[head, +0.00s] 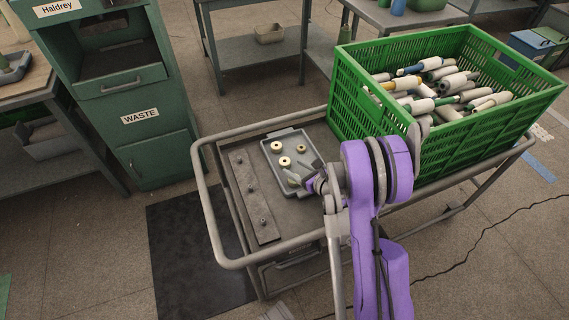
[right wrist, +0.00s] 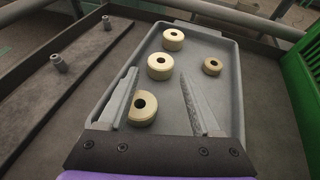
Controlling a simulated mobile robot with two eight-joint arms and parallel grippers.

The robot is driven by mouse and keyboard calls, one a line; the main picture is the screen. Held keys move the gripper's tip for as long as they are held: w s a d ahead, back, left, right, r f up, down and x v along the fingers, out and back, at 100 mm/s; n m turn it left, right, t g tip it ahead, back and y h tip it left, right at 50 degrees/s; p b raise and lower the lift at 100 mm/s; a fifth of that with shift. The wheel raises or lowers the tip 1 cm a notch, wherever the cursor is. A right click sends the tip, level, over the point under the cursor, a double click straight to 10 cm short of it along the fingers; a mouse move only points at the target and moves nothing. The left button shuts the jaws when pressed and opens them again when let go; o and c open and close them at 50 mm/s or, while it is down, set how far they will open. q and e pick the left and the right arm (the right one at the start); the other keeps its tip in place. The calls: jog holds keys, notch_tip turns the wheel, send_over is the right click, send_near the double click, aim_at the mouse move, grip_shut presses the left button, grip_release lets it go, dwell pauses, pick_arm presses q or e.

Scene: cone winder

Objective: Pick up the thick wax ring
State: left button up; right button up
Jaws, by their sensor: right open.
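Several cream wax rings lie in a grey tray (head: 275,133). In the right wrist view one ring sits at the back (right wrist: 173,39), one in the middle (right wrist: 159,66), one nearest the gripper (right wrist: 143,108), and a smaller ring at the right (right wrist: 211,66). I cannot tell for sure which is the thick one. My right gripper (right wrist: 158,80) is open and empty above the tray (right wrist: 224,100). Its left finger partly overlaps the nearest ring in the picture. In the head view the gripper (head: 313,178) hides part of the tray's near side.
The tray stands on a railed cart (head: 240,261). A strip with pegs (head: 249,190) lies to its left. A green crate (head: 450,105) full of yarn cones stands at the right. A green waste cabinet (head: 157,155) stands behind left.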

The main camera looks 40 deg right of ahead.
aim_at(288, 164)
jog(key=x, duration=0.5)
jog(key=shift+s+f+b, duration=0.1)
jog(key=shift+b, duration=0.3)
grip_shut()
